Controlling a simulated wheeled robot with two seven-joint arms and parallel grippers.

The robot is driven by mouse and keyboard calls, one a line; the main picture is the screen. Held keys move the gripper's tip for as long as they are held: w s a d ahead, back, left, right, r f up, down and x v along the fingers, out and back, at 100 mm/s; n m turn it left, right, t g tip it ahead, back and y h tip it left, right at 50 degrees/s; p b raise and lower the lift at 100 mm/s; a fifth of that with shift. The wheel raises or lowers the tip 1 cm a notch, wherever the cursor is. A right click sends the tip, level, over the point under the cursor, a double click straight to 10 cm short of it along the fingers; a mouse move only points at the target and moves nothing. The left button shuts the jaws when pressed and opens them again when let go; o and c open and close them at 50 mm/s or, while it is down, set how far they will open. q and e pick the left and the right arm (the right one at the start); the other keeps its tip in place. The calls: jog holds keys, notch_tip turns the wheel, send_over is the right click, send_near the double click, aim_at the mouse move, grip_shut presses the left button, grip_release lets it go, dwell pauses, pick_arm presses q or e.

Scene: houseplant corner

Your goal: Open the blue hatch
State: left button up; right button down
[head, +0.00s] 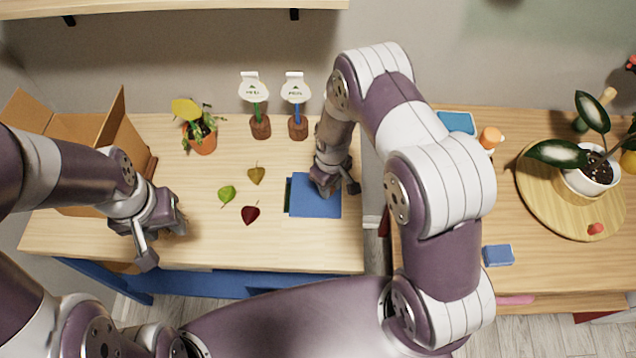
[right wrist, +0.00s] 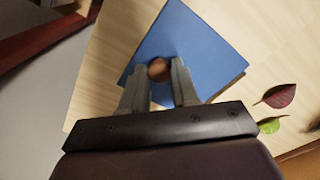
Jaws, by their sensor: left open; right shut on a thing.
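The blue hatch (head: 318,207) is a flat square panel in the wooden table top. It also shows in the right wrist view (right wrist: 200,48). A narrow dark strip shows along its left edge in the head view. My right gripper (head: 338,190) is over the hatch, shut on its round brown knob (right wrist: 158,70), which sits between the fingers in the right wrist view. The gripper hides part of the hatch in the head view. My left gripper (head: 163,240) is open and empty over the table's front left, apart from the hatch.
Yellow (head: 257,174), green (head: 227,194) and dark red (head: 250,214) leaves lie left of the hatch. Two plant markers (head: 260,126) (head: 298,127) and a potted plant (head: 203,142) stand behind. A cardboard box (head: 90,140) is at left. A gap separates the right table (head: 450,160).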

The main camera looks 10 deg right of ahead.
jog(key=d, duration=0.2)
jog(key=s+d, duration=0.1)
jog(key=d, duration=0.3)
jog(key=shift+s+d, duration=0.15)
jog(key=shift+s, duration=0.25)
jog(key=shift+s+d, duration=0.15)
jog(key=shift+d, duration=0.3)
pick_arm(q)
jog(key=shift+d+r, duration=0.2)
jog(key=shift+r, duration=0.1)
pick_arm(e)
jog(key=shift+a, duration=0.1)
jog(key=c, duration=0.8)
grip_release()
jog(key=shift+c, duration=0.2)
pick_arm(q)
jog(key=shift+f+b, duration=0.4)
jog(key=shift+f, duration=0.15)
pick_arm(e)
notch_tip(320, 180, up, 13)
jog(key=shift+f, duration=0.2)
